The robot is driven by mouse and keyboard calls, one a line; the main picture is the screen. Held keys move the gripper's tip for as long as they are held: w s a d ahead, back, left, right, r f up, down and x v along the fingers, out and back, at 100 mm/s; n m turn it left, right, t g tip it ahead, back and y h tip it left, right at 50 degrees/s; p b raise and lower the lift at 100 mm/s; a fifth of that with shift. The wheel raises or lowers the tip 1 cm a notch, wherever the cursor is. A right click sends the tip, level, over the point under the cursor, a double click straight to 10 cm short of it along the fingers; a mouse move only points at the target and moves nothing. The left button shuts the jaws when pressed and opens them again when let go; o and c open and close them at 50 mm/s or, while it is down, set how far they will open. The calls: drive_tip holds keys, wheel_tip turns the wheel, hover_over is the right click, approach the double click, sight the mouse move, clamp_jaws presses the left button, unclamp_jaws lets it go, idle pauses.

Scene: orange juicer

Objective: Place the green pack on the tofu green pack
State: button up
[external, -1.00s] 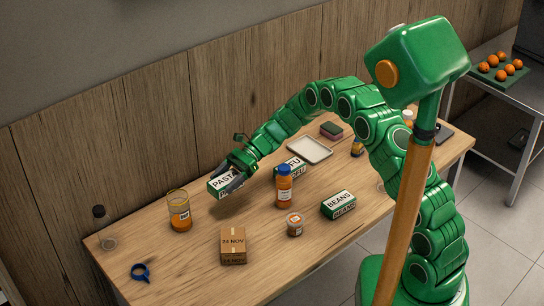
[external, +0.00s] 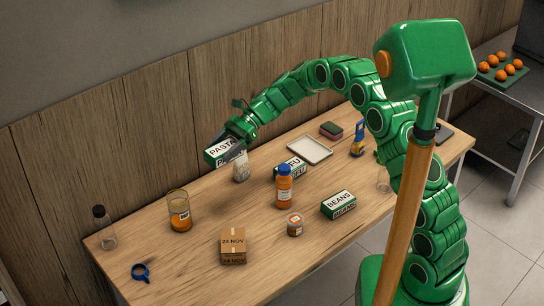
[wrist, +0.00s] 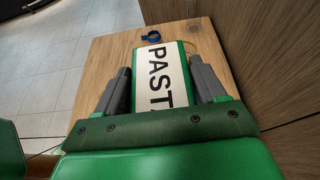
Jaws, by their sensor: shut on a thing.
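A green and white pack marked PASTA (external: 217,151) hangs above the table near its back edge. My gripper (external: 228,150) is shut on it; in the wrist view one grey finger lies along each side of the pack (wrist: 160,72). The tofu green pack (external: 294,166), green with a white label, lies on the table to the right of and below my gripper. The orange bottle in front hides part of its label. A similar green pack marked BEANS (external: 339,204) lies farther right and nearer the front.
An orange bottle with blue cap (external: 284,186) stands close in front of the tofu pack. A pale bag (external: 241,166) stands below my gripper. A white tray (external: 309,150) lies behind the tofu pack. A jar (external: 179,211) and a cardboard box (external: 233,246) stand at left.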

drive_tip(key=w+d+m+t+y, duration=0.3)
drive_tip(key=w+d+m+t, duration=0.2)
drive_tip(key=w+d, duration=0.7)
drive_tip(key=s+d+m+t+y, duration=0.1)
drive_tip(key=s+d+m+t, duration=0.1)
drive_tip(key=d, duration=0.6)
drive_tip(key=s+d+m+t, duration=0.2)
drive_tip(key=d+t, duration=0.1)
drive_tip(key=d, duration=0.5)
hover_over(298, 167)
drive_tip(key=a, duration=0.2)
wheel_tip(298, 167, down, 13)
drive_tip(key=shift+s+a+f, duration=0.1)
drive_tip(key=shift+f, duration=0.05)
drive_tip(key=shift+w+a+f, duration=0.35)
drive_tip(key=shift+w+f, duration=0.1)
drive_tip(key=shift+f, duration=1.7)
